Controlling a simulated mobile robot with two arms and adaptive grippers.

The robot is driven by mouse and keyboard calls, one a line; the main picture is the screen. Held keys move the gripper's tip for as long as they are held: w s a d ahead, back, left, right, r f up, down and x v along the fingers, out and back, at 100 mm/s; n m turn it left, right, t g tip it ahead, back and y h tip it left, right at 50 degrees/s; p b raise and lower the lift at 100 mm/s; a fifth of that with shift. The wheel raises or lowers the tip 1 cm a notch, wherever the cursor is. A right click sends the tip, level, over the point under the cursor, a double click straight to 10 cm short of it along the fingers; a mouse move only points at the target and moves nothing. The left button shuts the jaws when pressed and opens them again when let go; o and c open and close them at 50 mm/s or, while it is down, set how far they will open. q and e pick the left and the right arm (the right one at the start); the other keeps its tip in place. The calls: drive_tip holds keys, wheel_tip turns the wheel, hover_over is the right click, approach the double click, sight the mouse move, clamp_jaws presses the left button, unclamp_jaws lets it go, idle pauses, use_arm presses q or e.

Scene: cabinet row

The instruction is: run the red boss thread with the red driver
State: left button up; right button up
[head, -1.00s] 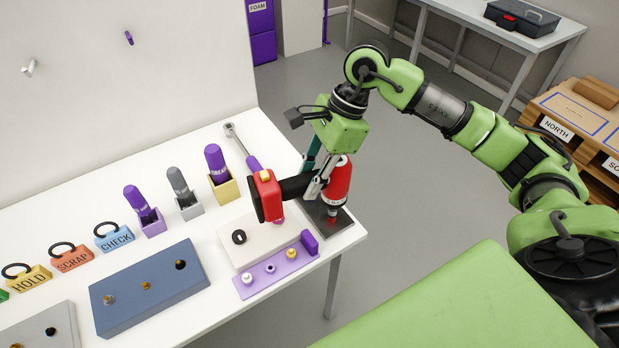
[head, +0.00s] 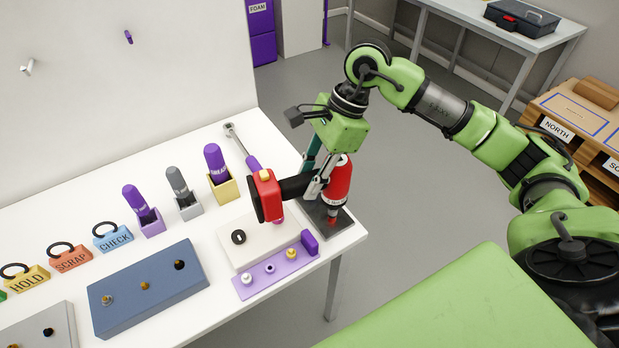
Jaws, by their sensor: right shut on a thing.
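The red driver (head: 337,184) is held nose-down by my right gripper (head: 316,184), which is shut on its black grip. The red body stands on the right. The grip runs left to a red end block (head: 266,195) with a yellow spot on top. The driver's pale nose (head: 333,209) points down over a dark square plate (head: 347,220) at the table's right corner. Something small and reddish shows beneath the nose, perhaps the red boss. I cannot tell whether nose and boss touch. My left gripper is not in view.
Under the end block lies a cream plate (head: 226,246) with a black ring. In front is a purple gauge strip (head: 247,291). A blue block (head: 107,317) with several fittings lies left. Behind stand holders and tags; a ratchet wrench (head: 240,145) lies at the back.

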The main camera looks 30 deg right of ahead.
idle(0.4)
drive_tip(key=shift+r, duration=0.1)
drive_tip(key=shift+r+p, duration=0.3)
drive_tip(key=shift+r, duration=0.2)
drive_tip(key=shift+r+p, duration=1.05)
drive_tip(key=shift+r, duration=0.9)
